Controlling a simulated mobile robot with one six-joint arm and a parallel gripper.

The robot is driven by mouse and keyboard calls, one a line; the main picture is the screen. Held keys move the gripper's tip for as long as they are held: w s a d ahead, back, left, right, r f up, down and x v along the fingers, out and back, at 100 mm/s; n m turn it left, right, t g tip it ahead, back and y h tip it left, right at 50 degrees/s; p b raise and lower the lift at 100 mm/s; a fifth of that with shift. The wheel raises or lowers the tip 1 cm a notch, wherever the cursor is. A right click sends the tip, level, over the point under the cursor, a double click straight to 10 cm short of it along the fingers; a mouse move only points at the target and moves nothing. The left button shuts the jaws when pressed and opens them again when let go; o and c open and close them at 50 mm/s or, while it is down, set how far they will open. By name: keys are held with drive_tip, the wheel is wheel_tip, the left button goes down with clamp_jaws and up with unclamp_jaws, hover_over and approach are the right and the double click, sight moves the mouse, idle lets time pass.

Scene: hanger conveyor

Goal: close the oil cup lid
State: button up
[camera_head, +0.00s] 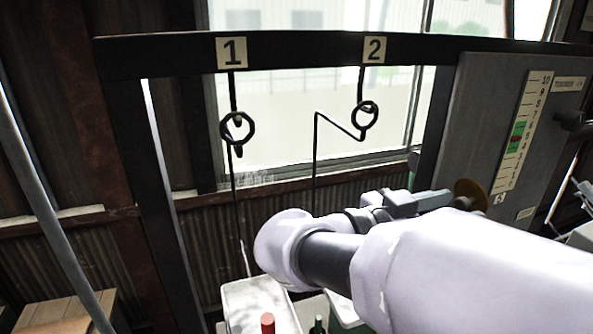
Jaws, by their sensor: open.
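My gripper (442,200) is at the end of my white-sleeved arm, in the middle right of the view. It points right, towards the grey panel, and is open with nothing visible in it. A round brass-coloured disc (471,192) shows just right of the fingertips, low by the panel. It may be the oil cup lid, but I cannot tell for sure. I cannot tell whether it touches the gripper. The oil cup's body is not clearly visible, and my arm covers the area below.
A dark frame (165,55) spans the view, with hooks labelled 1 (237,128) and 2 (366,115). The grey panel (478,110) carries a coloured scale (522,130). A white container (262,300) and a red-topped item (267,323) stand below. A wooden crate (65,310) is lower left.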

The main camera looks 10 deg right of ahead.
drive_tip(key=shift+w+d, duration=0.15)
drive_tip(key=shift+d, duration=0.4)
drive_tip(key=shift+c, duration=0.5)
clamp_jaws()
